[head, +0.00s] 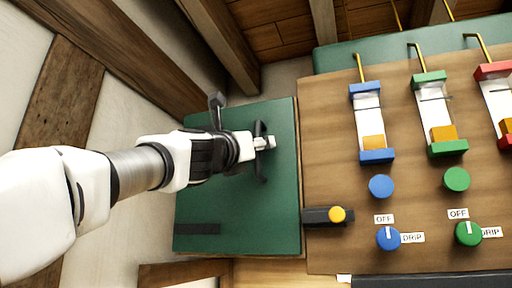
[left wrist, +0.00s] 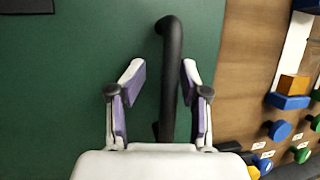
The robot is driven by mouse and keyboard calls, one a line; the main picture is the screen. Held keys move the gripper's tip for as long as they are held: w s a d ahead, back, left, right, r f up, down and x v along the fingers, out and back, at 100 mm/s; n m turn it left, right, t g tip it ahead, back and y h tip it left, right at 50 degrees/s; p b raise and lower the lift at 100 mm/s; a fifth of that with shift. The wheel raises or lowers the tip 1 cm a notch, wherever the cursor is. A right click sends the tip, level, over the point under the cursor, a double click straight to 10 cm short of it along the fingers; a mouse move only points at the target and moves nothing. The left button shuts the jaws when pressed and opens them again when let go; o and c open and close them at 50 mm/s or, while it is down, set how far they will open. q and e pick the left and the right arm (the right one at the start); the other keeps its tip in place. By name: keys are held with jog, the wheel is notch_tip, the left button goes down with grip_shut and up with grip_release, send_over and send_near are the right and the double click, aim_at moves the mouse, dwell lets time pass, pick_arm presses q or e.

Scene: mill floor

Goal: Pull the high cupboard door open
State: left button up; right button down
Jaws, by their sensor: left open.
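The green cupboard door (head: 275,215) is on the wall left of the wooden panel and looks closed. Its dark bar handle (head: 261,172) stands near the door's right side. My left gripper (head: 266,143) reaches in from the left, in front of the door at the handle. In the left wrist view the black handle (left wrist: 172,75) runs between the two spread fingers of my left gripper (left wrist: 160,80), with a gap on each side. The fingers do not appear to touch it. The green door (left wrist: 75,90) fills the background there. My right gripper is not in view.
Right of the door a wooden panel (head: 325,175) carries blue, green and red gauges, round buttons and blue (head: 388,238) and green (head: 468,233) knobs. A yellow knob (head: 337,214) on a dark block sits close to the door's right edge. Wooden beams (head: 225,45) run above.

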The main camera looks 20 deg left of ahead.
pick_arm(q)
jog(key=shift+s+r, duration=0.1)
jog(key=shift+s, duration=0.25)
jog(key=shift+s+d+r, duration=0.15)
jog(key=shift+s+d, duration=0.05)
jog(key=shift+s, duration=0.15)
jog(key=shift+c, duration=1.3)
jog(key=shift+s+d, duration=0.2)
jog(key=shift+d, duration=0.05)
grip_shut()
jog(key=shift+w+a, duration=0.15)
jog(key=shift+a, duration=0.15)
jog(key=shift+d, duration=0.1)
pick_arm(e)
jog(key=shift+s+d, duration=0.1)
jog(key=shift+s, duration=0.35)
pick_arm(q)
jog(key=shift+h+b, duration=0.4)
jog(key=shift+b, duration=0.15)
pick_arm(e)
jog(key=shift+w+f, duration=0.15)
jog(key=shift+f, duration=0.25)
pick_arm(q)
jog(key=shift+m, duration=0.3)
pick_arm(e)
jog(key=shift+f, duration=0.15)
